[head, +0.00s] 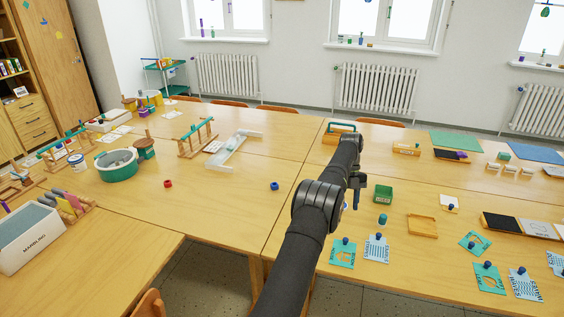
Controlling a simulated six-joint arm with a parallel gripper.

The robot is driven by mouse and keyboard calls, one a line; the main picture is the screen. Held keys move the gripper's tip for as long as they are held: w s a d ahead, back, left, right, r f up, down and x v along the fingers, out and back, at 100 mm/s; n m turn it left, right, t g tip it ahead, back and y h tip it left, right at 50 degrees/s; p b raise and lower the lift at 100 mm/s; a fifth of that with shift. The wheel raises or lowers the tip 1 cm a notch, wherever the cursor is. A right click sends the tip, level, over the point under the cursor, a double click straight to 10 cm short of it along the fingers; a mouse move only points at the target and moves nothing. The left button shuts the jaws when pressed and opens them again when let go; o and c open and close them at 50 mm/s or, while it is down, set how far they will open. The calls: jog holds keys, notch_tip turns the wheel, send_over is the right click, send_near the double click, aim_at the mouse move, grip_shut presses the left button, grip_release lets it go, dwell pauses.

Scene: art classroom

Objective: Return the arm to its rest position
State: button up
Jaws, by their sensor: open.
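My black arm reaches up from the bottom middle of the head view over the front of the tables. Its far end bends down at the right of the middle, where my gripper (357,196) hangs above the right table (400,172). The gripper is small in this view and partly hidden by my own arm. It is open, and I see nothing held in it. A green box (383,195) and a small teal cylinder with a blue knob (382,220) stand to its right.
Stencil cards (343,253) and a wooden tray (422,224) lie on the right table. A blue knob (274,186), a red one (168,184), a clear rack (233,151) and a green tub (117,170) are on the left. The left table's middle front is mostly clear.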

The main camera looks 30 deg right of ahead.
aim_at(346, 239)
jog(key=x, duration=1.1)
jog(key=shift+s+a+f, duration=0.1)
jog(key=shift+s+f, duration=0.1)
jog(key=shift+f, duration=0.15)
jog(key=shift+r, duration=1)
